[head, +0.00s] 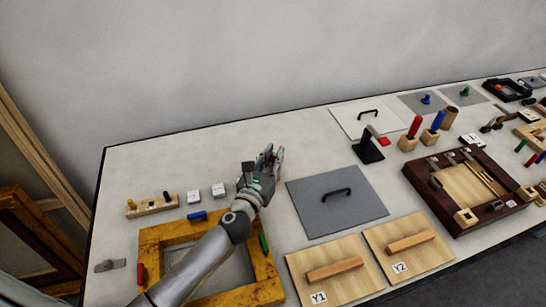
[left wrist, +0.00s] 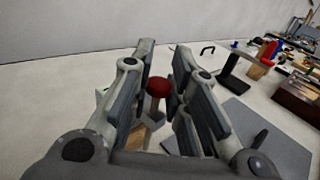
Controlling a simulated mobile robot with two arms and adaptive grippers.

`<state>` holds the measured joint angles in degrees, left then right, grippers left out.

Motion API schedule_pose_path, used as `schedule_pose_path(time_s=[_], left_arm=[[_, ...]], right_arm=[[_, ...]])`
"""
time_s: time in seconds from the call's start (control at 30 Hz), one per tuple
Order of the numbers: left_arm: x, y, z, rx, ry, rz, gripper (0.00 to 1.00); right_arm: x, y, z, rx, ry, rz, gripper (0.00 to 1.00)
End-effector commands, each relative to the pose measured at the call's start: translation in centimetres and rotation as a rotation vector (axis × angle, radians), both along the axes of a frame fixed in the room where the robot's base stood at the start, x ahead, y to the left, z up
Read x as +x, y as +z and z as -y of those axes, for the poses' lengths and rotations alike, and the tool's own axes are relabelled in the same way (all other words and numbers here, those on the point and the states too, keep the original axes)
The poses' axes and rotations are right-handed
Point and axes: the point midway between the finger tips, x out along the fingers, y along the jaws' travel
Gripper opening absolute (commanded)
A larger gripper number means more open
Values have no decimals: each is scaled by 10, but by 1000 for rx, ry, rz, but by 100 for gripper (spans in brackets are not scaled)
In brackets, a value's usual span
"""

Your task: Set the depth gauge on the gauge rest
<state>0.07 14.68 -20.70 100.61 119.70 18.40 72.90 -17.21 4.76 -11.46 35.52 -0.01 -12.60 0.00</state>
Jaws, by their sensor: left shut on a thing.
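My left gripper (head: 270,163) is over the table, beyond the yellow frame and left of the grey panel. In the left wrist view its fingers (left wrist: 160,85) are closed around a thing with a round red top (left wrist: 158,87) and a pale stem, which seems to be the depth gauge. A tan wooden piece shows below it; I cannot tell whether it belongs to the held thing. In the head view the hand hides the held thing. A black upright stand with a flat foot (head: 367,148) is to the right; I cannot tell whether it is the gauge rest. My right gripper is out of view.
A grey panel with a handle (head: 340,205) lies right of the hand. A yellow frame (head: 150,255) lies under my arm. Wooden lids Y1 (head: 325,290) and Y2 (head: 385,225) are at the front. A dark wooden tray (head: 410,175) is at the right. The table's back left is clear.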

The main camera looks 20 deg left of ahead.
Motion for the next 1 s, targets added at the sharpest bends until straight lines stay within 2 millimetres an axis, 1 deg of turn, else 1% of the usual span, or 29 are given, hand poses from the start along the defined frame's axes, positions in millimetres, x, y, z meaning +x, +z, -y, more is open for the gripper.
schedule_pose_path(time_s=[0.3, 0.33, 0.5, 0.8, 1.0], left_arm=[[0, -7, 0, 0, 0, 1, 0], [0, -6, 0, 0, 0, 1, 21], [0, -6, 0, 0, 0, 0, 42], [-1, -7, 0, 0, 0, -1, 42], [-14, -7, -1, -1, 0, -2, 42]], right_arm=[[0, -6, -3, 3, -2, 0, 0], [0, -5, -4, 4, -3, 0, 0], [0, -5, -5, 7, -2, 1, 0], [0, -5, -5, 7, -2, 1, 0], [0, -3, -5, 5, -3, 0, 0]])
